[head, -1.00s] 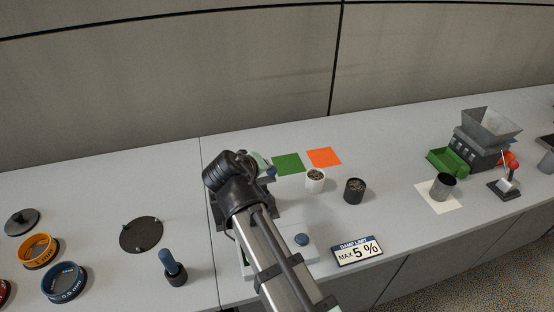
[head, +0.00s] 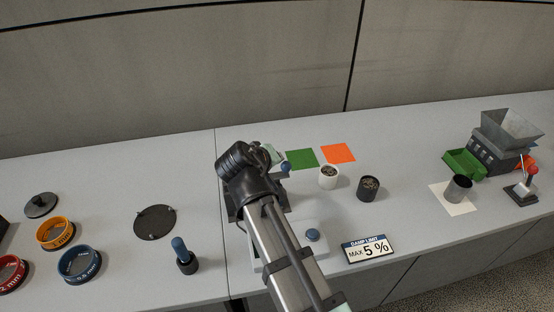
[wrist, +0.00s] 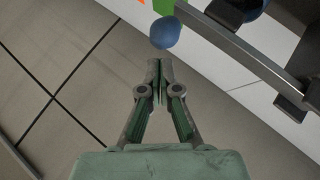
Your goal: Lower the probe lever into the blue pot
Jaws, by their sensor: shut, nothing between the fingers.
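A rounded blue knob (wrist: 165,32) shows in the wrist view just beyond my fingertips; I take it to be the probe lever's handle. It also shows in the head view (head: 286,168), beside my wrist. My gripper (wrist: 160,70) has its fingers together with nothing between them, with a small gap to the knob in the picture. A grey bar (wrist: 235,48) runs to a dark bracket at the right. A dark blue rounded thing (wrist: 256,8) at the wrist view's top edge may be the blue pot; it is mostly cut off. My arm hides much of the device in the head view.
A white cup (head: 328,177) and a black cup (head: 368,188) stand right of my arm. A damp limit sign (head: 368,249) lies in front. Green (head: 302,159) and orange (head: 338,153) squares lie behind. Sieve rings (head: 79,264) are at the left.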

